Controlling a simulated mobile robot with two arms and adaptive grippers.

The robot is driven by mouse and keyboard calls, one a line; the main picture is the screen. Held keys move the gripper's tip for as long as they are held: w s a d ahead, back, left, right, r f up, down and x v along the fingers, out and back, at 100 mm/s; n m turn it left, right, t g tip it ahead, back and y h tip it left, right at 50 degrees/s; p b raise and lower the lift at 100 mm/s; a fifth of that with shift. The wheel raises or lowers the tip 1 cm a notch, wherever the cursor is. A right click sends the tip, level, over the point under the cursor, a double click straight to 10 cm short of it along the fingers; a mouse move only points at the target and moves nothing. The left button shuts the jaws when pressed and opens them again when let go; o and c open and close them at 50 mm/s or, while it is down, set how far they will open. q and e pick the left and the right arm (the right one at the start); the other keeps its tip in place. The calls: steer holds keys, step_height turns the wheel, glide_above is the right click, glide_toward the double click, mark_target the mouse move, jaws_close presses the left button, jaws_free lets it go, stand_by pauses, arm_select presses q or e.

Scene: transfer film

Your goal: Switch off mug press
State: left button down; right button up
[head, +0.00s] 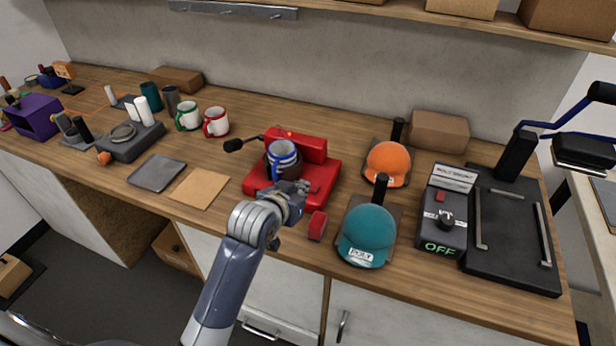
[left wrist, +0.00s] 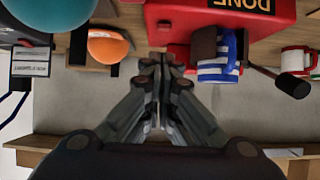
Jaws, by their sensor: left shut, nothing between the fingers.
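The red mug press (head: 328,172) stands mid-counter with a blue-and-white striped mug (head: 283,155) in it. Its lever with a black knob (head: 234,145) sticks out to the left. In the left wrist view, the red press body (left wrist: 205,12) fills the top, inverted, with a display reading DONE (left wrist: 247,4); the striped mug (left wrist: 218,55) is right of the fingers. My left gripper (head: 302,188) is shut and empty at the front of the press, hiding part of it. Its closed fingertips (left wrist: 160,65) show in the left wrist view; contact with the press cannot be told. My right gripper is out of view.
A red block (head: 317,226) lies near the counter's front edge. Right stand an orange cap press (head: 388,163), a teal cap press (head: 366,236) and a black flat press (head: 510,235) with an OFF display (head: 440,249). White mugs (head: 215,122) stand back left.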

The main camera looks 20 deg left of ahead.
arm_select(q)
steer(key=w+r, duration=0.1)
steer(key=r, duration=0.1)
steer(key=shift+w+a+r+t, duration=0.3)
steer(key=shift+w+a, duration=0.05)
steer(key=shift+d, duration=0.1)
